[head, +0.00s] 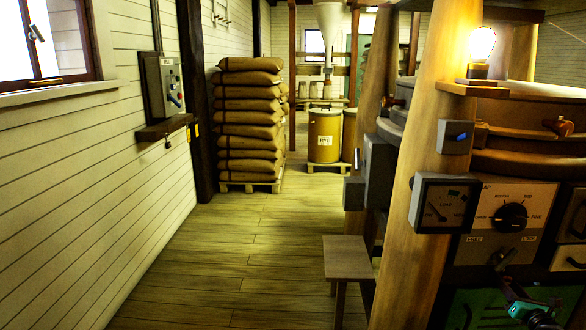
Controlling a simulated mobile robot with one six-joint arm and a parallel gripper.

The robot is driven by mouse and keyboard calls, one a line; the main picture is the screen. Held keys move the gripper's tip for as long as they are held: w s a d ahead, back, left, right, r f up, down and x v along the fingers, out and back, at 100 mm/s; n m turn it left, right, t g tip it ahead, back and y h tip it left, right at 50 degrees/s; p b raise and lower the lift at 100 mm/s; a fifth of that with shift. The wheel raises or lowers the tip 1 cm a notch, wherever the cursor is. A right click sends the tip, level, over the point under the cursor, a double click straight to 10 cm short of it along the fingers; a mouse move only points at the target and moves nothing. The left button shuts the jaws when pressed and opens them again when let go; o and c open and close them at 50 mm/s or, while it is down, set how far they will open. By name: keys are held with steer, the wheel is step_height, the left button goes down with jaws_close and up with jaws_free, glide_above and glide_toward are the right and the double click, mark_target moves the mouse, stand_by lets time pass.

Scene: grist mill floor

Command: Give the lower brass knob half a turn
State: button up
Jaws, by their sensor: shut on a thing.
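The control panel (482,205) is at the right in the head view. Its upper knob (510,217) is large and black, with a dial marked up to FINE. The lower brass knob (502,258) sits below it, between the FREE and LOCK labels, small and partly hidden. My gripper (506,270) reaches up to it from the lower right, with dark and teal parts. It is shut on the lower brass knob, though the fingertips are small and dim. The knob's exact angle cannot be made out.
A lit bulb (481,46) is above. A small stool (347,262) stands on the floor. The floor (215,265) to the left is clear up to stacked sacks (247,115).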

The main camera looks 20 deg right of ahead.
steer(key=shift+m+p, duration=1.8)
steer(key=shift+p, duration=1.35)
steer(key=shift+m+p, duration=1.7)
steer(key=shift+p, duration=1.15)
steer(key=shift+m+p, duration=2.2)
steer(key=shift+p, duration=1.7)
